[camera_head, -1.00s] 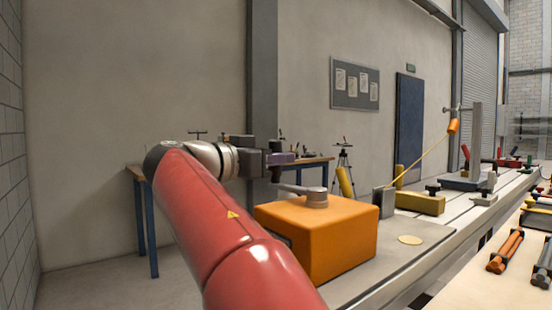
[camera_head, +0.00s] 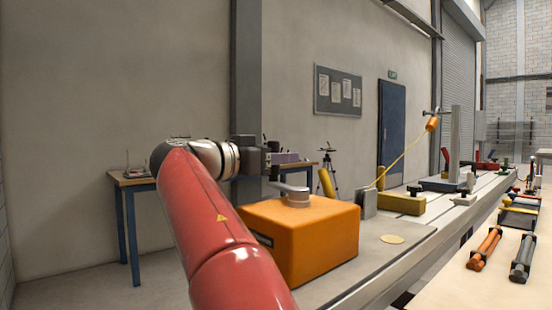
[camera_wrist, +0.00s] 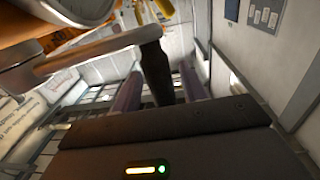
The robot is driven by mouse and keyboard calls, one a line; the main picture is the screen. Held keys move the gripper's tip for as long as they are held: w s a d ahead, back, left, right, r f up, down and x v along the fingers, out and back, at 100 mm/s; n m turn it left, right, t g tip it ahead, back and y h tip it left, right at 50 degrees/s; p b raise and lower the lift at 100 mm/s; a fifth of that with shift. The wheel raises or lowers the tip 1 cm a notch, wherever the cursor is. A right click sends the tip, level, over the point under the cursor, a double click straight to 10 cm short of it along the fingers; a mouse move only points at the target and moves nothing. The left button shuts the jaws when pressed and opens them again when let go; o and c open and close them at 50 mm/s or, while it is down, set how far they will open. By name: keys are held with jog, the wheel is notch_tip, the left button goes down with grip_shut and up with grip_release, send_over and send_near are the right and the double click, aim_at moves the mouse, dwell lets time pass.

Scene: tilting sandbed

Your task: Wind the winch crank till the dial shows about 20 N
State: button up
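The winch is an orange box (camera_head: 310,235) at the front of the bench in the head view. Its grey crank (camera_head: 294,195) lies on top, its arm pointing left and back. My gripper (camera_head: 285,160) is at the crank's outer end. In the wrist view, the crank arm (camera_wrist: 95,52) comes in from the upper left, and its dark upright handle (camera_wrist: 156,72) stands between my two purple fingers (camera_wrist: 158,90). The fingers look closed in on it, with hardly any gap. A yellow line (camera_head: 402,160) slants up to an orange cylinder (camera_head: 432,124). I cannot make out a dial reading.
A grey plate (camera_head: 364,214) stands right of the winch, with a yellow block (camera_head: 401,204) beyond it. A pale disc (camera_head: 392,239) lies on the bench. Orange and grey tools (camera_head: 484,248) lie on the right-hand table. A side table (camera_head: 132,178) stands back left.

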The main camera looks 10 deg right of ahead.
jog(key=v, duration=0.8)
